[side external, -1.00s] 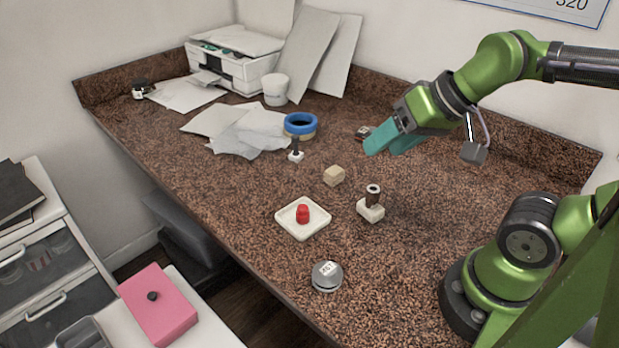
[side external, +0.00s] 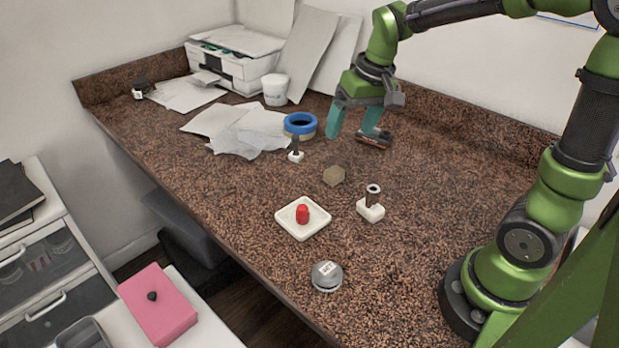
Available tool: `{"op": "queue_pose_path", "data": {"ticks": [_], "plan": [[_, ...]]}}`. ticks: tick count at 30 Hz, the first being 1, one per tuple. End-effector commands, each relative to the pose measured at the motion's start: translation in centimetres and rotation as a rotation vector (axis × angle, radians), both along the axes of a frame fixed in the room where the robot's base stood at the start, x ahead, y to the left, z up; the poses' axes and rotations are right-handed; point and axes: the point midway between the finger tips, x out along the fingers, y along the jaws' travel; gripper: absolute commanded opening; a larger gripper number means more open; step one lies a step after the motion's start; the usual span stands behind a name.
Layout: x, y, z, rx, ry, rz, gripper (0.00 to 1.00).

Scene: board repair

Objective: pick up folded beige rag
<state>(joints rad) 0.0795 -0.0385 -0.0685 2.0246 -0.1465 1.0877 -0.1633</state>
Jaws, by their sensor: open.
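The folded beige rag (side external: 333,176) looks like a small block on the brown speckled worktop, near the middle of the side external view. It appears darker than before, as if shaded. My gripper (side external: 353,136) is open with its teal fingers pointing down. It shows above and slightly right of the rag in the picture, apart from it, with nothing between the fingers. Its exact height over the worktop is hard to tell.
A small dark object (side external: 373,141) is by the right finger. A blue-rimmed roll (side external: 300,125) and a dark-handled piece on a white base (side external: 295,155) are left. A white dish (side external: 291,229) with a red item and a white-based holder (side external: 371,212) are in front.

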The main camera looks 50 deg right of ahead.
Motion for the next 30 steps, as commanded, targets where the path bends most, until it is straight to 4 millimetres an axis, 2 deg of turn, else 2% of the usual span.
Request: {"op": "queue_pose_path", "data": {"ticks": [1, 3, 7, 10, 12, 14, 17, 30], "plan": [[1.8, -1.2, -1.1, -0.016, 0.049, 0.014, 0.81], [3.7, -2.7, -2.3, -0.038, 0.106, 0.042, 0.81], [6.7, -5.1, -4.2, -0.076, 0.189, 0.106, 0.81], [8.4, -6.4, -4.7, -0.102, 0.227, 0.159, 0.81], [9.0, -6.8, -3.9, -0.115, 0.227, 0.195, 0.81], [9.1, -6.8, -3.2, -0.121, 0.227, 0.223, 0.81], [8.7, -6.7, -4.1, -0.116, 0.24, 0.246, 0.81], [8.7, -6.6, -13.0, -0.115, 0.239, 0.244, 0.81]]}}
